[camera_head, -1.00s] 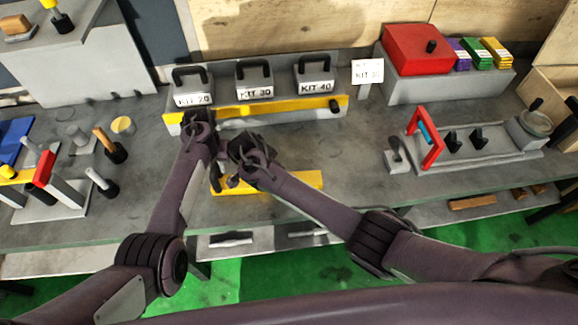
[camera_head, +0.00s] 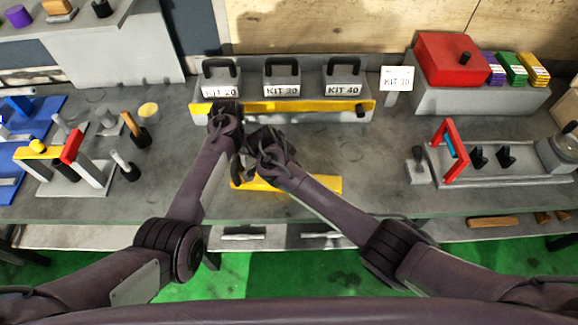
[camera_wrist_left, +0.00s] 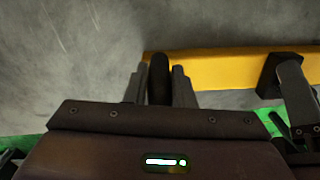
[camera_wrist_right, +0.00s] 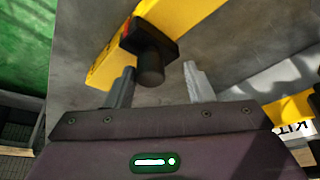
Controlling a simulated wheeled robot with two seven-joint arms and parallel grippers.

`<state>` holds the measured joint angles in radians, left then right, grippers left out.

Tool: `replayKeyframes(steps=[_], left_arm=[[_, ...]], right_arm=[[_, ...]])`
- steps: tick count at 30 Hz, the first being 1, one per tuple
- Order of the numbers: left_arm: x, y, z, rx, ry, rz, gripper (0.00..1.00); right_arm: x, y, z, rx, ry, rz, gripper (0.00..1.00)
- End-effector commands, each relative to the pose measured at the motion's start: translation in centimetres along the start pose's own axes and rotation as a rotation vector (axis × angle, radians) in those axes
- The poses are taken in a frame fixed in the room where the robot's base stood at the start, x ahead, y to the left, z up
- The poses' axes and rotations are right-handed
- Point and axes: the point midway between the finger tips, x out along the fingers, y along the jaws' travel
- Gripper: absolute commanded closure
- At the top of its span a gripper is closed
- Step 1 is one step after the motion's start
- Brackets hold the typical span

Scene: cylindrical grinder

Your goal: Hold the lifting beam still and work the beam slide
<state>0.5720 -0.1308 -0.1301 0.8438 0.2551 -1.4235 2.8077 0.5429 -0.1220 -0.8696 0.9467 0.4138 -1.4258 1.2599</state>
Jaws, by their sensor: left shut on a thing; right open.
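My left gripper (camera_wrist_left: 158,75) is shut on an upright black handle (camera_wrist_left: 159,88) at one end of the beam, seen in the left wrist view. The dark beam slide (camera_wrist_right: 150,52), a block with a round knob, sits on the beam beside a small red mark. My right gripper (camera_wrist_right: 158,78) is open, with the knob between its fingers in the picture. I cannot tell whether a finger touches it.
Behind stands a grey rack with a yellow front bar (camera_head: 290,106) and blocks marked KIT 20 (camera_head: 221,90), KIT 30 and KIT 40. A red-framed fixture (camera_head: 451,150) stands to the right. Blue fixtures and handled tools (camera_head: 123,162) stand to the left. Both wrists are close together.

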Motion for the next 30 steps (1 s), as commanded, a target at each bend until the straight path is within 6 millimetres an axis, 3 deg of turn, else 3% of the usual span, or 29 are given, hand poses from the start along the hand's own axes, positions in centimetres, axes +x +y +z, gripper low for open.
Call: replayKeyframes(steps=[6, 12, 24, 25, 30], left_arm=[[0.0, 0.2, -0.1, -0.003, 0.001, 0.001, 1.0], [0.0, 0.2, -0.1, -0.003, 0.001, 0.002, 1.0], [0.0, 0.2, 0.0, -0.003, 0.0, 0.002, 1.0], [0.0, 0.2, 0.0, -0.003, 0.0, 0.002, 0.76], [0.0, 0.2, 0.0, -0.003, 0.0, 0.002, 0.54]], right_arm=[[-3.8, -0.1, 0.0, -0.001, 0.0, -0.005, 0.52], [-6.0, -0.1, 0.1, -0.002, -0.001, -0.003, 0.52], [-6.4, 0.0, 0.1, -0.001, -0.002, -0.003, 0.52], [-6.4, 0.0, 0.1, -0.001, -0.002, -0.003, 0.52], [-6.4, 0.0, 0.1, -0.001, -0.002, -0.003, 0.52]])
